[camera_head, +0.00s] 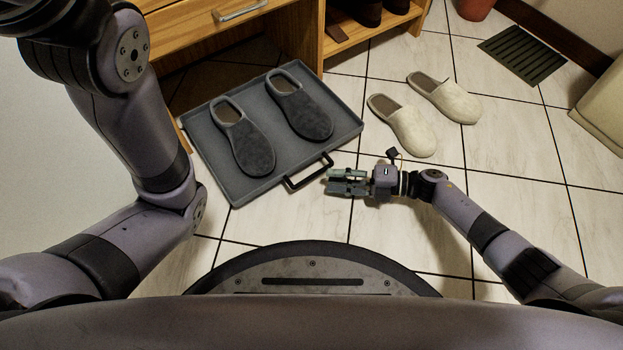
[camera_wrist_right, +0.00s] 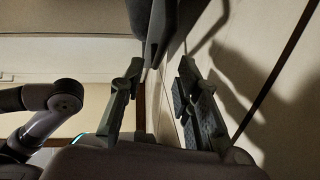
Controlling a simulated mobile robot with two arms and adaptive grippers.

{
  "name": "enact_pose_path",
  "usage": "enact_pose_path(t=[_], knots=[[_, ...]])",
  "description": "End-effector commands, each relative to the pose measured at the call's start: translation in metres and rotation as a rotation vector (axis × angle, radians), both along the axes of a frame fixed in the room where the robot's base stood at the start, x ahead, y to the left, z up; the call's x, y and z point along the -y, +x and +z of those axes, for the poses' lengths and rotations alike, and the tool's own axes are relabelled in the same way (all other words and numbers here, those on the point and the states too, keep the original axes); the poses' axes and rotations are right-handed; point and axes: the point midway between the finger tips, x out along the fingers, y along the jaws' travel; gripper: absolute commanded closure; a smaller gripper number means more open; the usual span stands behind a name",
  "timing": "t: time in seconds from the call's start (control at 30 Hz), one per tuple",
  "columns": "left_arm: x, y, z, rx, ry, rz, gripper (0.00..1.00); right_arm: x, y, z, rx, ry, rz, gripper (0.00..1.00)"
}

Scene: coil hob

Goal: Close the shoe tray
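The shoe tray (camera_head: 223,176) is a shallow grey tray, pulled out from under the wooden cabinet over the tiled floor. It bears two dark grey slippers, a left one (camera_head: 250,148) and a right one (camera_head: 303,110). Its black bar handle (camera_head: 309,173) sticks out from the front edge. My right gripper (camera_head: 329,181) is just right of the handle, fingers pointing left towards it. In the right wrist view its fingers (camera_wrist_right: 158,76) are spread with a gap, and a dark shape, seemingly the handle, shows beyond them. Contact cannot be told. My left gripper is out of view.
The wooden cabinet (camera_head: 185,30) stands behind the tray, with a drawer handle (camera_head: 240,11) above. A pair of cream slippers (camera_head: 408,128) lies right of the tray. A dark slatted mat (camera_head: 522,53) lies farther right.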

Motion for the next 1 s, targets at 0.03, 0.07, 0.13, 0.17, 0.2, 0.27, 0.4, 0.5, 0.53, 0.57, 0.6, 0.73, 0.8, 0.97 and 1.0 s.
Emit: enact_pose_path(t=[0.03, 0.07, 0.13, 0.17, 0.2, 0.27, 0.4, 0.5, 0.53, 0.57, 0.6, 0.73, 0.8, 0.97, 1.0], knots=[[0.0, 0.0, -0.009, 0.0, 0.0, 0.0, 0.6, -0.012, 0.001, -0.005, 0.002, 0.003, 0.003, 0.7], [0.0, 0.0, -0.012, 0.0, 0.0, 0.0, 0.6, -0.018, 0.002, -0.006, 0.004, 0.003, 0.003, 0.7], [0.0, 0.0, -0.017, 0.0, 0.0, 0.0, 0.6, -0.031, 0.004, -0.008, 0.002, 0.002, 0.002, 0.7], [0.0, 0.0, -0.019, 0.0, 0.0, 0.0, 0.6, -0.036, 0.005, -0.008, 0.002, 0.003, 0.002, 0.7], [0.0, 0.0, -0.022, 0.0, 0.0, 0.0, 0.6, -0.043, 0.006, -0.008, 0.003, 0.003, 0.002, 0.7], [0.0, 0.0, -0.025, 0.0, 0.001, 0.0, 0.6, -0.05, 0.007, -0.01, 0.001, 0.001, 0.001, 0.7], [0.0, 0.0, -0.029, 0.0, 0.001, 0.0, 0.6, -0.063, 0.009, -0.01, 0.0, 0.001, 0.0, 0.7], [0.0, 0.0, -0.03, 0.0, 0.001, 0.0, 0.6, -0.066, 0.01, -0.01, 0.0, 0.0, 0.0, 0.7], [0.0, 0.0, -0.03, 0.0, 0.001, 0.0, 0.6, -0.067, 0.01, -0.01, 0.0, 0.0, 0.0, 0.7], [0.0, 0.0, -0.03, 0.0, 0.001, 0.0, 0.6, -0.067, 0.01, -0.009, 0.0, 0.0, 0.0, 0.7], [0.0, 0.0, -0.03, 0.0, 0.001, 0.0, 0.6, -0.067, 0.01, -0.009, 0.0, 0.0, 0.0, 0.7], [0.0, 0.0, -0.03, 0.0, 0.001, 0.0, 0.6, -0.067, 0.01, -0.009, 0.0, 0.0, 0.0, 0.7], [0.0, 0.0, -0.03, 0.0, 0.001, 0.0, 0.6, -0.067, 0.01, -0.009, 0.0, 0.0, 0.0, 0.73], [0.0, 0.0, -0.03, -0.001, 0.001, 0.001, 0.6, -0.067, 0.01, -0.009, 0.0, 0.0, 0.0, 0.83], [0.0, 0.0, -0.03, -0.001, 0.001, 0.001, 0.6, -0.067, 0.01, -0.009, 0.0, 0.0, 0.0, 0.86]])
